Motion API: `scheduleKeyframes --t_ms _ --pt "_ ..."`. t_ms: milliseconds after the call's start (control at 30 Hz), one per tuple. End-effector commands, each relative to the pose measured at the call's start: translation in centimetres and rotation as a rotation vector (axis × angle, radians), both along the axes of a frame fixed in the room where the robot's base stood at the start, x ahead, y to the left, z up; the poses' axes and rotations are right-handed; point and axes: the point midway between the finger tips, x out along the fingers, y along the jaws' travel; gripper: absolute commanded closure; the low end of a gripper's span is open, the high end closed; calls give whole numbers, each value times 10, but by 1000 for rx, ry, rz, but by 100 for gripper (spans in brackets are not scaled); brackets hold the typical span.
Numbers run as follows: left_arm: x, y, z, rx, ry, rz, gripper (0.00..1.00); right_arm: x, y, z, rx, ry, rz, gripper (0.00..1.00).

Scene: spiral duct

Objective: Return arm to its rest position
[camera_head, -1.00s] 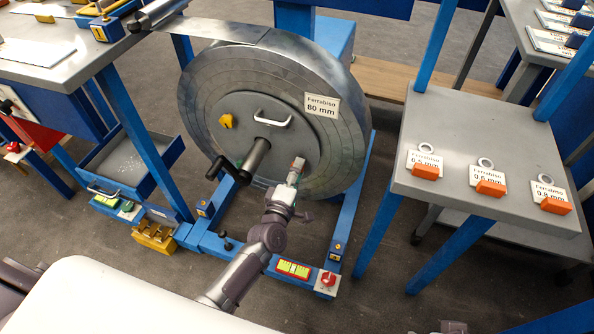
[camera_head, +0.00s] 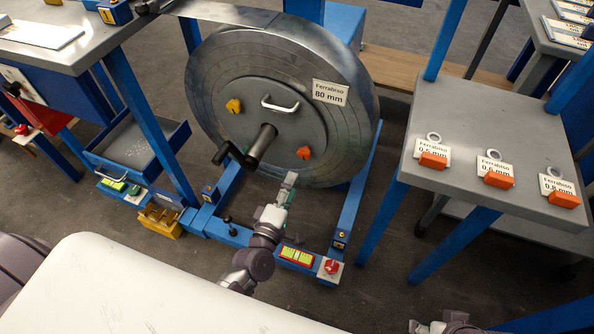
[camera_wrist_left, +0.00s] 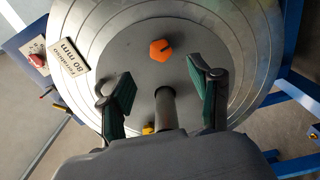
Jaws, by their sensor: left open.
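My left arm reaches up from the bottom in the head view. Its gripper (camera_head: 288,184) is in front of the lower part of the large grey spool (camera_head: 225,92), apart from its orange knob (camera_head: 304,152). In the left wrist view, my left gripper (camera_wrist_left: 160,95) is open and empty, with green-padded fingers spread wide. The orange knob (camera_wrist_left: 160,49) shows beyond the fingertips, and the spool's central shaft (camera_wrist_left: 165,108) shows between the fingers. At the bottom right of the head view, part of my right arm (camera_head: 450,326) shows, but its jaws cannot be made out.
The blue spool stand (camera_head: 358,195) surrounds the left arm's lower area. A crank handle (camera_head: 228,152) and a yellow knob (camera_head: 234,106) are on the spool's left. A grey table (camera_head: 480,130) with orange blocks and labels stands at right. A blue tray (camera_head: 140,145) is at left.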

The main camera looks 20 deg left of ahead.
Motion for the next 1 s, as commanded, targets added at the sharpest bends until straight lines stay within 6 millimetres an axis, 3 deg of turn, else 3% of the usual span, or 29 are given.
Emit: scheduleKeyframes --t_ms 200,767,867,1000 --pt "-20 1 0 1 -1 0 37 0 0 0 0 1 0 37" --pt "-21 1 0 1 0 0 37 0 0 0 0 1 0 37" --pt "-21 -5 1 30 14 -30 37 0 0 0 0 1 1 37" --pt "-30 -31 4 211 92 -185 37 0 0 0 0 1 0 37"
